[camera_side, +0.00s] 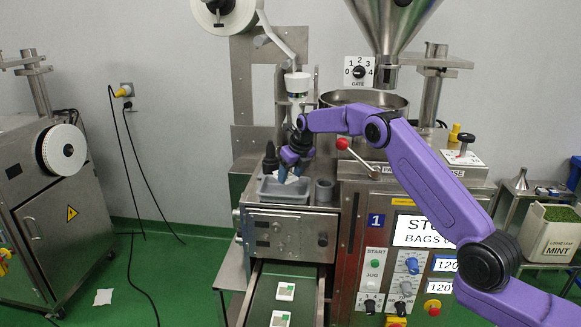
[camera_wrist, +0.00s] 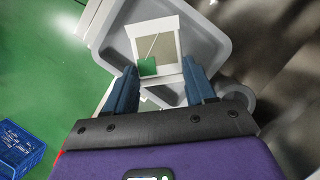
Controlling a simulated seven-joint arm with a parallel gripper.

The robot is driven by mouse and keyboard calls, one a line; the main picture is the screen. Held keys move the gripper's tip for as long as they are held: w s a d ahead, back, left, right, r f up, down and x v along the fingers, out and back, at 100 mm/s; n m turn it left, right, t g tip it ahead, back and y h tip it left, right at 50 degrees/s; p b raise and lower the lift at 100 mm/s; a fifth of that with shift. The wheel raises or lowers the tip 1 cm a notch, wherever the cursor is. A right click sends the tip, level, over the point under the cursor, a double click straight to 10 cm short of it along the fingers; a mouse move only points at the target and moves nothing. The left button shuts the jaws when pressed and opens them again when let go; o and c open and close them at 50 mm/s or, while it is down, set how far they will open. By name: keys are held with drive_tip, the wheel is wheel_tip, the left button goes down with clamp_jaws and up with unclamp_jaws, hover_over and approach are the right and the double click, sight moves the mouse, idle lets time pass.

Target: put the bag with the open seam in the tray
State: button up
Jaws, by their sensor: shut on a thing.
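My gripper (camera_side: 290,162) is low over the grey tray (camera_side: 284,196) on top of the machine's front housing. In the wrist view my gripper (camera_wrist: 161,82) is shut on a white teabag (camera_wrist: 169,23) with a green tag and a grey-brown filling. The bag shows inside the outline of the tray (camera_wrist: 222,47). In the side view only a small pale part of the bag shows under the fingers, so I cannot tell whether it touches the tray floor. The seam is too small to judge.
Two more bags (camera_side: 285,291) lie on the green belt (camera_side: 262,300) below. A grey cup (camera_side: 325,190) stands right of the tray and a dark bottle (camera_side: 270,160) behind it. A red-knobbed lever (camera_side: 342,144) is close by. A blue crate (camera_wrist: 18,150) is on the floor.

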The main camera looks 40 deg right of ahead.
sight(292, 182)
drive_tip(key=shift+f, duration=2.25)
drive_tip(key=shift+f, duration=0.3)
drive_tip(key=shift+f, duration=0.55)
